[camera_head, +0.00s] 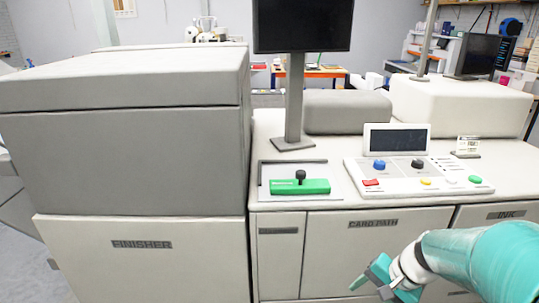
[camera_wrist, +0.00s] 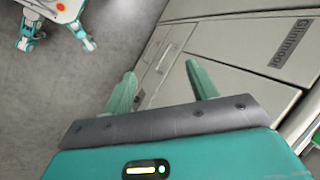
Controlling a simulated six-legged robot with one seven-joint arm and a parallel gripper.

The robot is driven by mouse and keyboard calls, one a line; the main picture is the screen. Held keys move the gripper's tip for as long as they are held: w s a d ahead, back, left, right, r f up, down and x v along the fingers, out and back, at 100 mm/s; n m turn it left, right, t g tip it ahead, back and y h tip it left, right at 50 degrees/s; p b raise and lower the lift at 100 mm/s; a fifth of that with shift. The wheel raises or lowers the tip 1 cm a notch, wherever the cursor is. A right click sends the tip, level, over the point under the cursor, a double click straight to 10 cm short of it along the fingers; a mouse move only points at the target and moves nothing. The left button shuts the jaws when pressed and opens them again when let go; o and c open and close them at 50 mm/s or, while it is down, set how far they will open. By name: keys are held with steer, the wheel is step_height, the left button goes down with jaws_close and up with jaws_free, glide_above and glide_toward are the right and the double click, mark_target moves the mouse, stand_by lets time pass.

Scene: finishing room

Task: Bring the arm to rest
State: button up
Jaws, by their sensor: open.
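My gripper (camera_head: 370,283) is at the lower right of the head view, in front of the cabinet doors below the control panel. It is apart from the controls on top. In the wrist view my gripper (camera_wrist: 161,75) has its two green fingers spread, with nothing between them. Past the fingers are the pale cabinet doors (camera_wrist: 215,35) and the grey floor (camera_wrist: 115,45). My teal arm comes in from the right edge of the head view. Part of my own body shows at the upper left of the wrist view.
The large finisher unit (camera_head: 125,150) stands at the left. The machine top holds a green block with a black knob (camera_head: 300,186), a control panel with coloured buttons (camera_head: 420,178) and a monitor on a post (camera_head: 302,25). Open floor shows in the wrist view.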

steer(key=s+a+r+n+t+h, duration=0.1)
steer(key=s+a+r+n+h, duration=0.1)
steer(key=s+a+r+n, duration=0.2)
steer(key=s+a+r+n+t+h, duration=0.2)
steer(key=s+r, duration=0.4)
steer(key=r, duration=0.3)
steer(key=shift+s+a+r+n, duration=0.2)
steer(key=shift+s+a+n, duration=0.2)
steer(key=shift+a+n, duration=0.55)
steer(key=shift+d, duration=0.1)
